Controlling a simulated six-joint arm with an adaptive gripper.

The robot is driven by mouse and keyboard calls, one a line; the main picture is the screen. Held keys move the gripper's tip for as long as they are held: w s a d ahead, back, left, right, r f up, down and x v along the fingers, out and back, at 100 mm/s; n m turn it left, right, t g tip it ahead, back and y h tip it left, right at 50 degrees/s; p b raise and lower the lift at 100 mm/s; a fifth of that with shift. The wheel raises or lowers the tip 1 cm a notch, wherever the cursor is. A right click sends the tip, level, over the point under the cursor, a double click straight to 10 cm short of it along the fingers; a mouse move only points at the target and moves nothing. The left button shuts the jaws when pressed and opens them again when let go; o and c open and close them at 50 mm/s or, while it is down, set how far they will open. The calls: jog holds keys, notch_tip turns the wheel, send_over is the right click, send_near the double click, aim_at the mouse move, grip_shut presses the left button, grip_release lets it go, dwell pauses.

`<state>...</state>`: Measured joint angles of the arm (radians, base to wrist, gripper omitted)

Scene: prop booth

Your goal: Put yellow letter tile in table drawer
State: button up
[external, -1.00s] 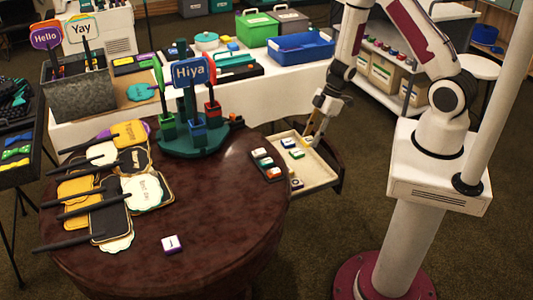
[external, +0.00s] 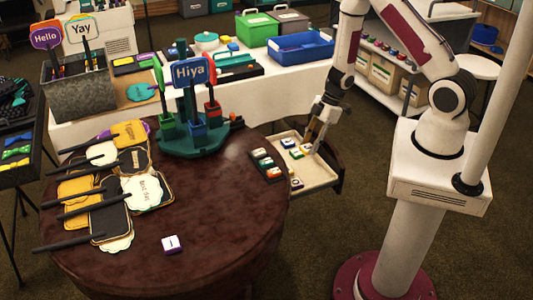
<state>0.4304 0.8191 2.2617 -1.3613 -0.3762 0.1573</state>
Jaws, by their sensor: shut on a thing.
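The table drawer (external: 322,178) is pulled out from the right side of the round dark table (external: 210,235), and its pale floor shows. My gripper (external: 311,148) is down in the drawer near its back, pointing downward. It is shut on the yellow letter tile (external: 307,149), a small yellow-orange patch at the fingertips. The tile is at or just above the drawer floor; I cannot tell if it touches. Its letter is too small to read.
Other small tiles (external: 296,153) lie in the drawer near the gripper. A dark rack (external: 276,176) with several tiles sits at the table's right edge. A purple-sided white tile (external: 172,244) lies at the front. A green sign stand (external: 190,146) stands at the back.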

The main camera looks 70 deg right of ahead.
aim_at(305, 167)
jog(key=shift+f, duration=1.45)
jog(key=shift+f, duration=2.1)
jog(key=shift+f, duration=0.1)
jog(key=o, duration=1)
jog(key=shift+v, duration=6.1)
